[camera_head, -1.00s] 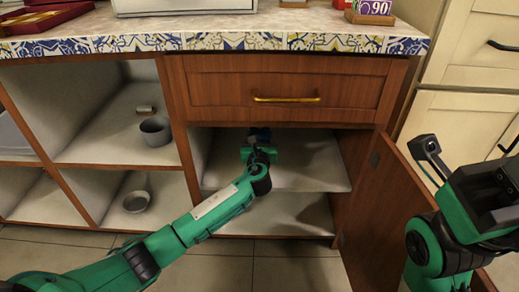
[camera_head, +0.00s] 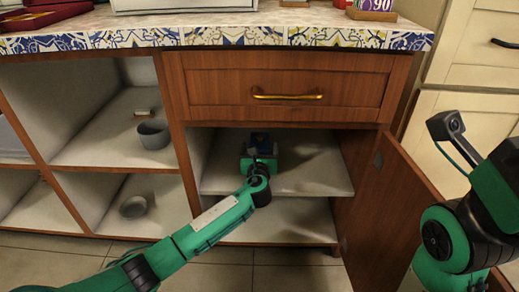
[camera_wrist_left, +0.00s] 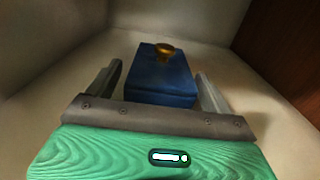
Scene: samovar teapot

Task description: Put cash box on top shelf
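The cash box is a dark blue box (camera_wrist_left: 162,78) with a gold knob on its lid. In the left wrist view it stands inside a pale compartment, between the two fingers of my left gripper (camera_wrist_left: 160,74). A narrow gap shows on each side of the box, so the gripper looks open around it. In the head view the blue box (camera_head: 260,139) is partly hidden behind my left gripper (camera_head: 259,152), above the upper shelf (camera_head: 315,178) of the open cabinet. My right arm is at the right edge; its fingers are out of view.
A drawer (camera_head: 288,86) with a brass handle closes the space above. The open cabinet door (camera_head: 392,215) stands on the right. A lower shelf (camera_head: 285,222) is empty where visible.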

